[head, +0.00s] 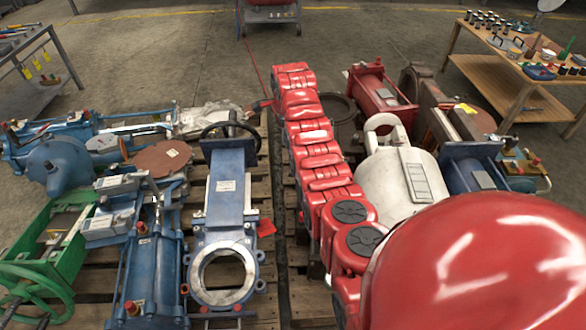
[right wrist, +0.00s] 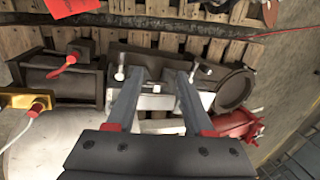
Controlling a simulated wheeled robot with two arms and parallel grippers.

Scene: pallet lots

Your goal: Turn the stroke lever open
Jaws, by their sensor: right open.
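In the right wrist view my right gripper (right wrist: 155,78) is open. Its two grey fingers reach over a dark valve assembly (right wrist: 150,62) with a round flange at its right end. A pale pin (right wrist: 120,72) with a rounded tip stands beside the left finger, and another white-tipped pin (right wrist: 205,69) stands beside the right finger. A red-gripped lever (right wrist: 64,64) sticks out to the left, apart from the fingers. I cannot tell for sure which part is the stroke lever, or whether a finger touches the pins. My left gripper is not in view.
A white tank (head: 400,175) and a red cylinder (head: 380,92) stand right of centre. A blue gate valve (head: 225,195) stands on the left pallet among blue machines. A yellow box (right wrist: 25,102) with a red knob lies left of my right gripper. The far floor is mostly clear.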

